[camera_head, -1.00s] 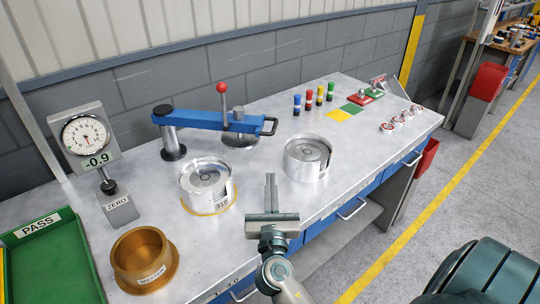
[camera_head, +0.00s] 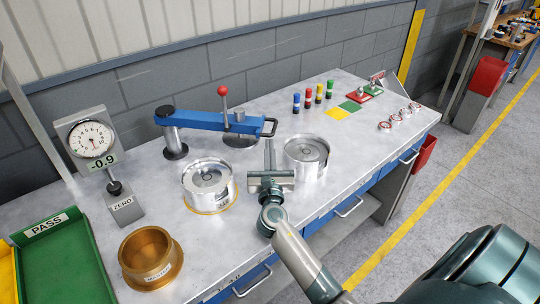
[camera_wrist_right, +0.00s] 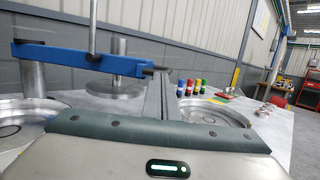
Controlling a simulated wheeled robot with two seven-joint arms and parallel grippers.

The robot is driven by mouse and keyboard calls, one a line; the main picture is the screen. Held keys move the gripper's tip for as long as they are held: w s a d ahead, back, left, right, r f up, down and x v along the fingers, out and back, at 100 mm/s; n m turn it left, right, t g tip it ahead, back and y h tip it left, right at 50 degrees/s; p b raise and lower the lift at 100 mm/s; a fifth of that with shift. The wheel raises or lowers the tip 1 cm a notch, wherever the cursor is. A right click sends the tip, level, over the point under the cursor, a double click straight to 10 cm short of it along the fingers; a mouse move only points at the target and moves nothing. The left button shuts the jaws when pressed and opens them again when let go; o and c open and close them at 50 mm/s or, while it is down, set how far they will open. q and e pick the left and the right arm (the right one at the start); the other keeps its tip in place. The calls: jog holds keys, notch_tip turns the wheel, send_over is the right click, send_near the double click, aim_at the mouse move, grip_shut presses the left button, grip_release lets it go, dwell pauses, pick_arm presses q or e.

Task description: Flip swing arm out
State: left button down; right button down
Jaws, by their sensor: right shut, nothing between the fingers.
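The blue swing arm (camera_head: 205,121) runs from a grey post (camera_head: 174,140) at the left to a dark loop handle (camera_head: 270,127) at its right end. A lever with a red ball (camera_head: 222,90) stands up from it, and a round metal disc (camera_head: 240,138) sits under it. The swing arm also shows in the right wrist view (camera_wrist_right: 75,58), its handle end just left of my fingers. My right gripper (camera_head: 269,145) is shut and empty, its fingertips just short of the handle; a small gap appears to remain. My left gripper is out of view.
Silver clutch housings stand left (camera_head: 208,188) and right (camera_head: 307,155) of my right gripper. A brass master ring (camera_head: 148,258), a dial gauge (camera_head: 92,139) and a green PASS tray (camera_head: 62,262) are at the left. Coloured cylinders (camera_head: 308,95) stand behind.

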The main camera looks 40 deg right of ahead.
jog(key=shift+w+d, duration=0.25)
jog(key=shift+w, duration=0.15)
jog(key=shift+r, duration=0.1)
jog(key=w+d+n+t+y+b, duration=0.1)
jog(key=w+d+y, duration=0.1)
jog(key=w+d, duration=0.4)
jog(key=shift+w+d, duration=0.15)
jog(key=shift+d, duration=0.65)
jog(key=shift+d, duration=0.1)
